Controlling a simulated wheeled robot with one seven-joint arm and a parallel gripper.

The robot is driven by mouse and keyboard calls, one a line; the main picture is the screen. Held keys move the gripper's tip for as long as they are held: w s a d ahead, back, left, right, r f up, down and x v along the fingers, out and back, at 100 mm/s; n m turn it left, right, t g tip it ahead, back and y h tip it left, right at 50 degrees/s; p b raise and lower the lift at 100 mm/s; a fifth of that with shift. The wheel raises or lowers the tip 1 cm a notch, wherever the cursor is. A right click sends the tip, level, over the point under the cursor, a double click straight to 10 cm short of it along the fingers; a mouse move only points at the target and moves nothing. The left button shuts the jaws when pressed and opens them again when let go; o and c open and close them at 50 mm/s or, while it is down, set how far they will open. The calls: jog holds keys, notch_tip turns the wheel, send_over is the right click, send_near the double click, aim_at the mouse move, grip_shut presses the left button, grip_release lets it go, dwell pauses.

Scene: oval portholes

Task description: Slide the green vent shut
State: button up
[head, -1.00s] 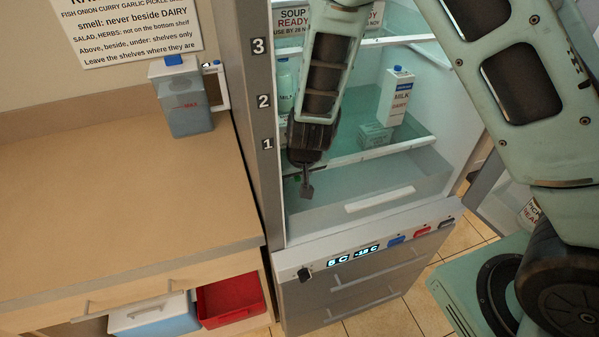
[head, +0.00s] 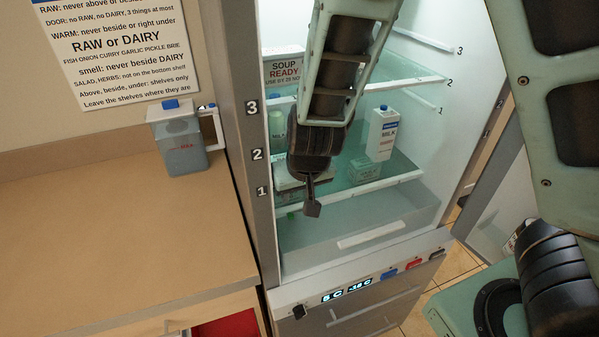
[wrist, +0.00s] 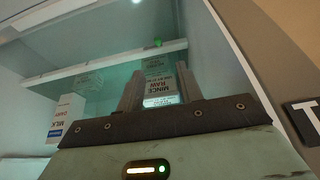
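A small green piece (head: 291,214), probably the vent, shows low inside the open fridge at its left, below the lowest shelf. A small green piece also shows at a shelf edge in the wrist view (wrist: 157,43); I cannot tell whether it is the same one, or whether the vent is open. My gripper (head: 312,208) is in front of the fridge opening, right of the green piece in the picture, and looks empty. In the wrist view its two fingers (wrist: 160,78) stand apart, with a MINCE RAW box (wrist: 153,64) seen between them, apparently beyond.
A milk carton (head: 382,133) stands on the shelf at right, with a small box (head: 364,171) beside it. A SOUP READY box (head: 284,70) is higher up. The fridge's left frame (head: 250,140) is close to my gripper. The counter (head: 100,235) holds a jug (head: 181,143).

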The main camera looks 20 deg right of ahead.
jog(key=p+v, duration=0.1)
jog(key=v, duration=0.3)
dwell(0.5)
